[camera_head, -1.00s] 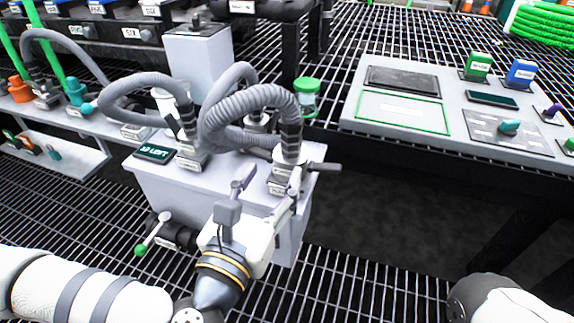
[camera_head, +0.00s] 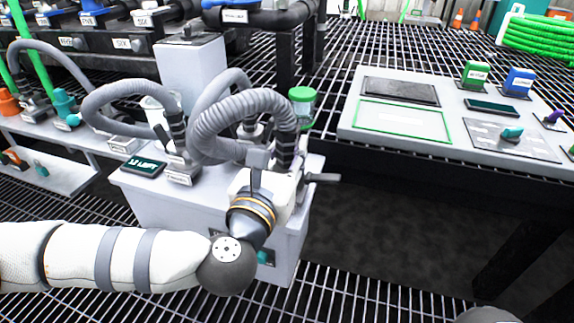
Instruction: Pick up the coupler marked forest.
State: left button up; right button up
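Grey corrugated hoses end in couplers on a pale grey tote (camera_head: 150,198). One dark-banded coupler (camera_head: 285,150) stands at the tote's right front, with a small lever handle (camera_head: 322,178) beside it. Another coupler (camera_head: 178,155) with a label plate stands at the left front. I cannot read "forest" on any label. My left gripper (camera_head: 272,162) is at the right front coupler, over the tote's top. The hand and wrist hide its fingertips and the coupler's base, so its grip cannot be told. My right gripper is out of view.
A green-lidded jar (camera_head: 302,105) stands behind the right coupler. A display block (camera_head: 143,166) sits at the tote's left. A pale panel (camera_head: 350,115) with green and blue blocks is at the right. A dark gap lies between tote and panel.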

pick_arm(q)
grip_shut()
jog(key=shift+r, duration=0.1)
